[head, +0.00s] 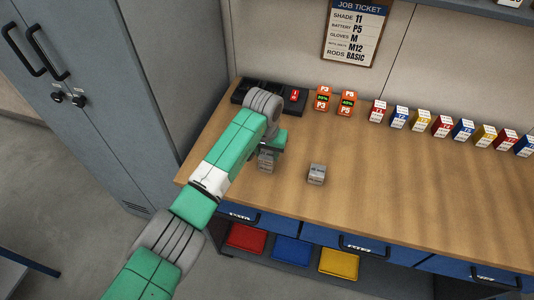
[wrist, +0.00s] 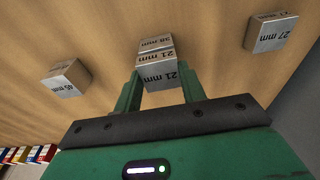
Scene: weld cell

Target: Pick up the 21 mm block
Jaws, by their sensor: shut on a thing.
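The 21 mm block (wrist: 157,73), a grey metal cube marked "21 mm" on two faces, is between the green fingers of my gripper (wrist: 160,76) in the wrist view. The gripper is shut on it. Another grey block (wrist: 156,43), whose label looks like "38 mm", shows just beyond it; I cannot tell whether the two touch. In the head view my gripper (head: 270,149) is over the left part of the bench, with grey metal (head: 265,162) just below it. The head view does not show clearly which block that is.
A 45 mm block (wrist: 67,78) and a 27 mm block (wrist: 270,33) lie on either side in the wrist view. A grey block (head: 317,174) stands right of my gripper on the wooden bench (head: 400,215). Orange batteries (head: 323,98) and several coloured boxes (head: 441,125) line the back.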

